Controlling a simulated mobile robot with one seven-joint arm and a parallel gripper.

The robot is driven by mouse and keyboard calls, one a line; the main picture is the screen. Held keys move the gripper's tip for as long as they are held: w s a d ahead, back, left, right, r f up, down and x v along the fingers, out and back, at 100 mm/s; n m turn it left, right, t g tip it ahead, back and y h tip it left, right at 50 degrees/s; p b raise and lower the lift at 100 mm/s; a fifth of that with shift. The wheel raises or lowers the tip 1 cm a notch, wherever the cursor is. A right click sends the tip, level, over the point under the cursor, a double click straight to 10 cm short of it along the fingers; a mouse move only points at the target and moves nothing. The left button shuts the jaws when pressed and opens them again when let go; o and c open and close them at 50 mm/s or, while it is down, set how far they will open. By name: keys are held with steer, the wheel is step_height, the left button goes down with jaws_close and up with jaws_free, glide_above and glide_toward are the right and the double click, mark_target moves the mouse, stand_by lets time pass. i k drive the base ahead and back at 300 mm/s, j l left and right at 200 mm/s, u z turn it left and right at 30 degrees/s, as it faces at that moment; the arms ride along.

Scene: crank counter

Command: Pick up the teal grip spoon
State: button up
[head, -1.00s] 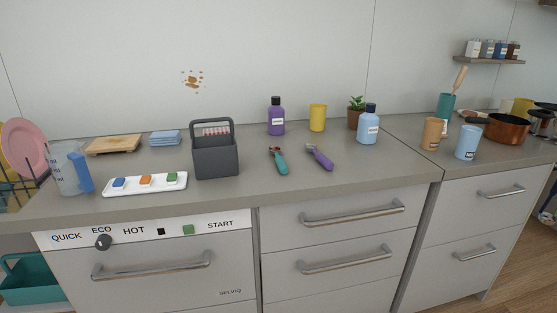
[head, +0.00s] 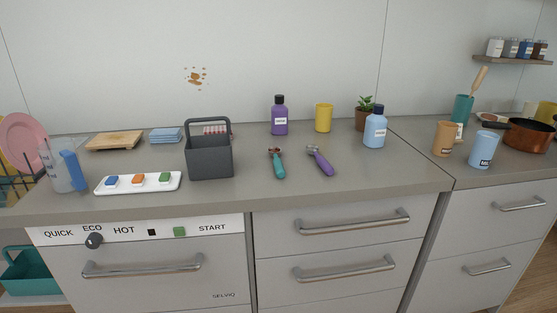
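The teal grip spoon (head: 278,165) lies on the grey counter (head: 350,181), with its teal handle toward the front edge and its head toward the wall. The head looks reddish and small. A similar utensil with a purple grip (head: 321,162) lies just to its right, apart from it. My gripper does not show in the head view.
A dark grey caddy (head: 210,160) with an upright handle stands left of the teal spoon. A purple bottle (head: 279,117), yellow cup (head: 324,118) and light blue bottle (head: 374,129) stand behind and right. The counter in front of the spoons is clear.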

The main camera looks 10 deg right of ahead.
mark_target(274, 151)
steer(key=i+l+u, duration=0.1)
steer(key=l+u, duration=0.2)
steer(key=l, duration=0.75)
steer(key=l+u, duration=0.3)
steer(key=l, duration=0.75)
steer(key=l+u, duration=0.35)
steer(key=l, duration=0.7)
steer(key=i+l, duration=0.2)
steer(key=i, duration=0.7)
